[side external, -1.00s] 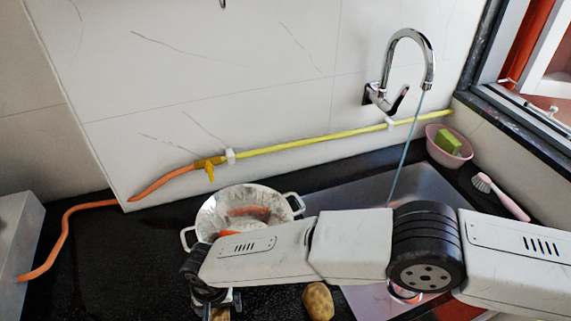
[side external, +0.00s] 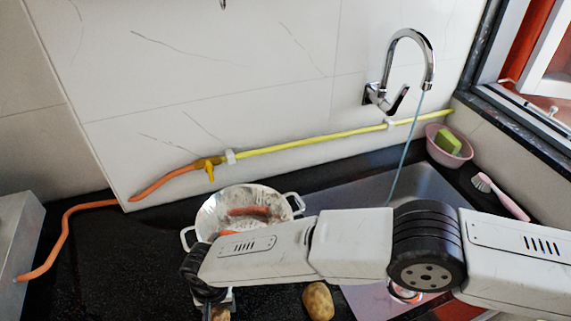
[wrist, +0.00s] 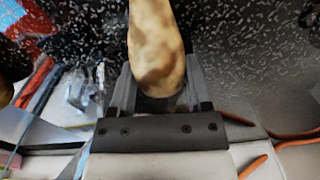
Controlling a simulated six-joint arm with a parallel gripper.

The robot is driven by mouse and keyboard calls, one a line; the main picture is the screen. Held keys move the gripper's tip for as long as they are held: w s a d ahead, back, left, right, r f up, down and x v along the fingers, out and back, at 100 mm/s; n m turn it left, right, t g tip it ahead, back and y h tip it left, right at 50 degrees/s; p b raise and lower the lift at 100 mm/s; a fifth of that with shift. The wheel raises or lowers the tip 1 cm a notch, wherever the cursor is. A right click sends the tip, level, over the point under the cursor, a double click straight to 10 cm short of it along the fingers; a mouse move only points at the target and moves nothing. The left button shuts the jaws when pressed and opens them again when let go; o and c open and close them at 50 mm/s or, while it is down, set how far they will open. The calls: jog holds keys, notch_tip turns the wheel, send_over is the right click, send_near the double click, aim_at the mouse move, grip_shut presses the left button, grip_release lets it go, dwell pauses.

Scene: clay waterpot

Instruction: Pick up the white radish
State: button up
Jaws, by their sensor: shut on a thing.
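My gripper (wrist: 160,82) is shut on a pale, elongated root vegetable with brown patches, which looks like the white radish (wrist: 155,42). In the wrist view it lies lengthwise, with its near end between the two fingers and its far end cut off by the top edge. In the side view my gripper (side external: 212,296) points down at the bottom edge, in front of the colander. Only a small brownish bit of the held vegetable (side external: 221,313) shows below it, and the rest is hidden or out of frame.
A metal colander (side external: 212,215) with orange-red food inside stands just behind my gripper. A potato (side external: 318,301) lies on the black counter to the right. The sink (side external: 425,190), faucet (side external: 410,38) and pink bowl (side external: 434,140) are further right. The counter at left (side external: 110,260) is clear.

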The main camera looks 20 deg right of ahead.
jog(key=shift+r, duration=1.6)
jog(key=shift+s+d+r, duration=0.5)
jog(key=shift+r, duration=0.3)
jog(key=s+d+r, duration=0.8)
jog(key=d, duration=0.1)
jog(key=shift+s, duration=0.35)
jog(key=shift+d, duration=0.1)
